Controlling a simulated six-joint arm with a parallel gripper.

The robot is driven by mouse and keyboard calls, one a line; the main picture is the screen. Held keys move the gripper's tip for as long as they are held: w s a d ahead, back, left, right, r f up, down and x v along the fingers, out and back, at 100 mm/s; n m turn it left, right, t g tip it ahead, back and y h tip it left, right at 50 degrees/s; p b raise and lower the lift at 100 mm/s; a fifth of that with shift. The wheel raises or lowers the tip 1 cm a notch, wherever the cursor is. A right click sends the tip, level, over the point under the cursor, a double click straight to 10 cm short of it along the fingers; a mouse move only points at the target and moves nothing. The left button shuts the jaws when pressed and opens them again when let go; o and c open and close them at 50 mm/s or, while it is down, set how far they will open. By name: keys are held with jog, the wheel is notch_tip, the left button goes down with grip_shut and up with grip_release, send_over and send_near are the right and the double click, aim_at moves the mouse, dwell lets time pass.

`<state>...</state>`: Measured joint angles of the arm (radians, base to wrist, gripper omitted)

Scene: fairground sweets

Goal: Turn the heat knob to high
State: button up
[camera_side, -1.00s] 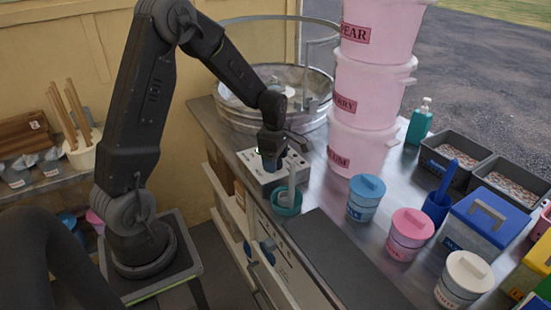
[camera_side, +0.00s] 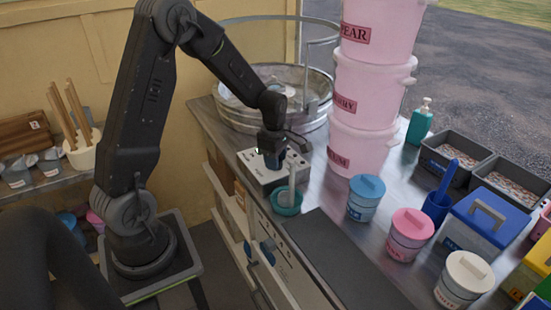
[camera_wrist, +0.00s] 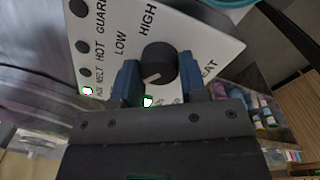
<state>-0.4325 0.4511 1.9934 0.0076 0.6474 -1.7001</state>
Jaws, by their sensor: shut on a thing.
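The heat knob (camera_wrist: 163,62) is a round black knob with a white pointer line, on a pale control panel (camera_wrist: 215,40) in the wrist view. Its pointer slants to the lower left in that view, off the HIGH label above and the LOW label to the upper left. My gripper (camera_wrist: 158,76) has its two blue fingers on either side of the knob, shut on it. In the side view my gripper (camera_side: 272,163) points down at the top of the control box (camera_side: 258,176), and the knob is hidden there.
The round metal floss pan (camera_side: 245,115) stands behind the box. Stacked pink tubs (camera_side: 355,150) rise to its right. A teal cup (camera_side: 286,208) with a pale handle stands close in front. Lidded jars (camera_side: 408,235) stand farther right on the counter.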

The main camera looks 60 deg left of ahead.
jog(key=m, duration=1.1)
jog(key=shift+w+a+m+h, duration=0.1)
jog(key=shift+m+h, duration=0.2)
jog(key=m, duration=1.2)
jog(key=shift+g, duration=0.3)
jog(key=o, duration=0.9)
